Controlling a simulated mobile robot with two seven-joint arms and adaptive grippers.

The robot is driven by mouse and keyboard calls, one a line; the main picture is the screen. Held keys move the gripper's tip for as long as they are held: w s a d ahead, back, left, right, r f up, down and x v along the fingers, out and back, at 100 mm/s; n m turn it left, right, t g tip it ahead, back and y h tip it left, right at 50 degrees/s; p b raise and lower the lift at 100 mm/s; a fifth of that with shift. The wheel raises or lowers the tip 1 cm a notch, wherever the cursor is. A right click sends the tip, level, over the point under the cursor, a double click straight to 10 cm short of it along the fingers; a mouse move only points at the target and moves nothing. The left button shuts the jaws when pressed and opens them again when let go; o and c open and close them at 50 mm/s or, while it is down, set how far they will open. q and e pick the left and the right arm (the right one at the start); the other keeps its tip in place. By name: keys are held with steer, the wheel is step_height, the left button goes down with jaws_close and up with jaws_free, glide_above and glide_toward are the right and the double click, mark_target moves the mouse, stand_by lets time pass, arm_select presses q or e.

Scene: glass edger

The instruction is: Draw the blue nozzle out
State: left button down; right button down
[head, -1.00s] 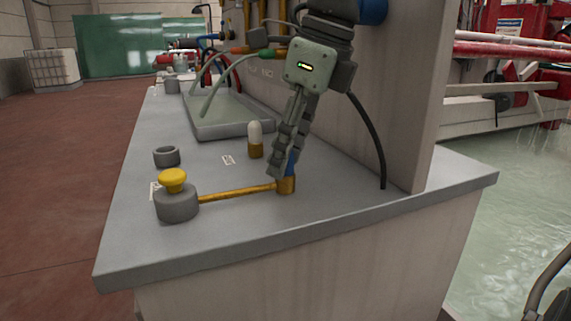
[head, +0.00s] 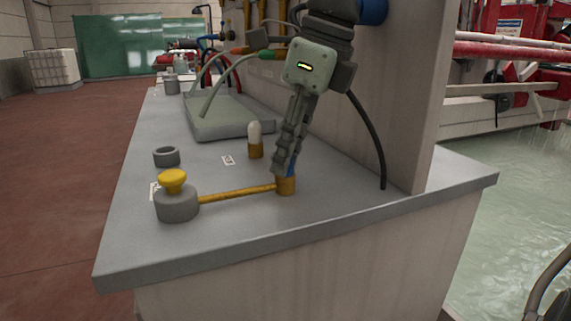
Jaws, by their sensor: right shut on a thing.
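The blue nozzle (head: 291,170) stands in the brass socket (head: 286,186) at the right end of a brass rod. Only a little of its blue side shows above the socket rim; the fingers hide the rest. My right gripper (head: 283,166) comes down from above, tilted, and is shut on the nozzle just over the socket. My left gripper is not in view.
A grey base with a yellow knob (head: 173,180) is at the rod's (head: 238,194) left end. A white-topped brass piece (head: 255,140), a grey ring (head: 166,156) and a grey tray (head: 230,125) stand behind. A panel (head: 400,90) rises at right.

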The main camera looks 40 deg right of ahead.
steer(key=shift+r+p, duration=0.5)
steer(key=shift+r, duration=0.25)
steer(key=shift+r+p, duration=1.4)
steer(key=shift+r, duration=0.45)
steer(key=shift+r, duration=0.15)
step_height(320, 180, up, 4)
steer(key=p, duration=0.3)
